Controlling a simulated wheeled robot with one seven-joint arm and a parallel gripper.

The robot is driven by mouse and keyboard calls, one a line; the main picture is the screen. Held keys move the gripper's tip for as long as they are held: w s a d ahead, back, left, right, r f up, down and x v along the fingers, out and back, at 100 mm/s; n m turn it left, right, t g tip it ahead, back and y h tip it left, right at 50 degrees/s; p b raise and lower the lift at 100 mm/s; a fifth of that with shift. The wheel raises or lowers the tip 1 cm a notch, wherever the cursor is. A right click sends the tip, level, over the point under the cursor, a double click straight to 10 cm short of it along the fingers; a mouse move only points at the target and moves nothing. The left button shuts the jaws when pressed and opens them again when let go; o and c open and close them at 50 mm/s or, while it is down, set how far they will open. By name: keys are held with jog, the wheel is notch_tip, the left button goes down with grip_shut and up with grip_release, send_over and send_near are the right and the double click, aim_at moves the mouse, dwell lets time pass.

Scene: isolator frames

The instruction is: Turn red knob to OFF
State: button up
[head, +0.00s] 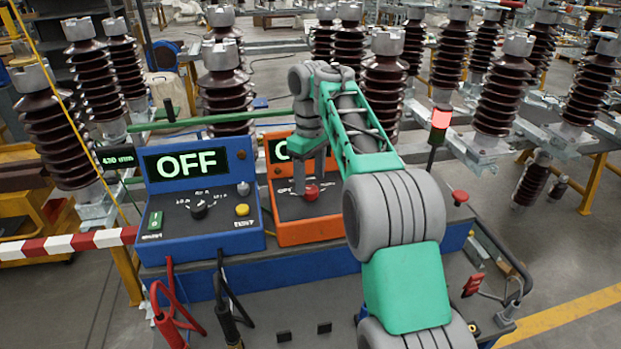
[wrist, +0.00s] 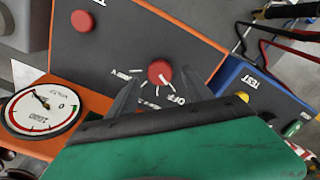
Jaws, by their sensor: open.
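The red knob (head: 311,191) is on the dark sloped panel of the orange box (head: 312,232), right of the blue box. It also shows in the wrist view (wrist: 160,72), with white tick marks around it and an OFF label (wrist: 174,99) at its lower right. I cannot tell which mark it points at. The orange box's display (head: 281,150) is mostly hidden by my arm; only an "O" shows. My gripper (head: 307,180) is open, pointing down at the knob. In the wrist view its fingers (wrist: 158,92) are apart, on either side of the knob's lower side, not closed on it.
The blue box (head: 205,245) stands close on the left, with an OFF display, a black knob (head: 199,208) and a yellow button (head: 242,210). A round gauge (wrist: 42,110) and another red button (wrist: 82,21) are near the knob. A red lamp (head: 440,118) is lit at right.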

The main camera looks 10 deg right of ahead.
aim_at(310, 189)
notch_tip(310, 189, up, 5)
jog(key=p, duration=0.3)
jog(key=shift+r, duration=0.15)
jog(key=s+a+r+m+t, duration=0.2)
jog(key=s+m, duration=0.2)
jog(key=s, duration=1)
jog(key=s+d+f+m+t, duration=0.2)
jog(key=s+f+m, duration=0.1)
jog(key=s+f, duration=0.6)
jog(key=s, duration=0.3)
jog(key=shift+s+m, duration=0.4)
jog(key=shift+c, duration=0.5)
